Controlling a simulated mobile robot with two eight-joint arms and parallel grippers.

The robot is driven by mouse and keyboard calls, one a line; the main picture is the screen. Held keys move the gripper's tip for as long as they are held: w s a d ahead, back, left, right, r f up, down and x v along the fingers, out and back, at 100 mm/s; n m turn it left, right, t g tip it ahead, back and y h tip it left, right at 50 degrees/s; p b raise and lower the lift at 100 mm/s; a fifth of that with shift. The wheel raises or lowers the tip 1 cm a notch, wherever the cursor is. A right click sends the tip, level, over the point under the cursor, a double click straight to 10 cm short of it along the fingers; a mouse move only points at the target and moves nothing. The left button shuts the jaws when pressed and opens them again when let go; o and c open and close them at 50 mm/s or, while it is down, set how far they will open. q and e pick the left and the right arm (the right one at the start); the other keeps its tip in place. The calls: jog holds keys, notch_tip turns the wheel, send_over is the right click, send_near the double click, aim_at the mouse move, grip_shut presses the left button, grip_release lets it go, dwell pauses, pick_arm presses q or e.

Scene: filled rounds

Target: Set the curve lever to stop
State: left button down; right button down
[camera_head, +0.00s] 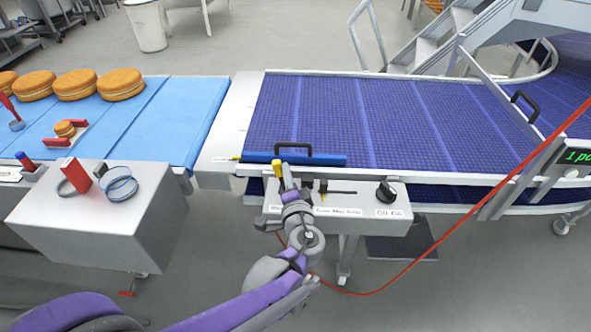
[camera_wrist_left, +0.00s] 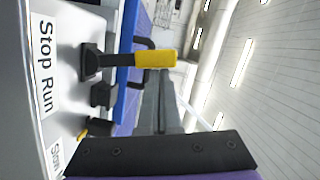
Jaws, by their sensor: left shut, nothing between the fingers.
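A lever with a yellow handle (camera_head: 277,168) stands up at the left end of the grey control box (camera_head: 350,213) at the conveyor's front. In the left wrist view the yellow handle (camera_wrist_left: 155,59) sits on a black stem beside a label (camera_wrist_left: 46,65) reading "Stop Run". The stem is level with the lower part of "Stop"; I cannot tell its exact setting. My left gripper (camera_head: 291,194) is shut and empty, just in front of and right of the lever. In the left wrist view a dark part of it (camera_wrist_left: 158,152) shows below the lever, apart from the handle. My right gripper is out of view.
The box also carries a dark slider (camera_head: 340,192) and a black knob (camera_head: 387,191) labelled "Off On". A blue bar with a black handle (camera_head: 293,159) lies behind the lever. A red cable (camera_head: 440,250) crosses at right. The blue-purple belt (camera_head: 380,115) is bare.

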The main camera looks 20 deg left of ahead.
pick_arm(q)
jog(key=shift+s+a+n+p, duration=0.25)
jog(key=shift+a+n+p, duration=0.15)
jog(key=shift+a+n, duration=0.45)
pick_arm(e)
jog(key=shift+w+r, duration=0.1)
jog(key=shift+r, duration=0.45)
pick_arm(q)
jog(key=shift+s+d, duration=0.1)
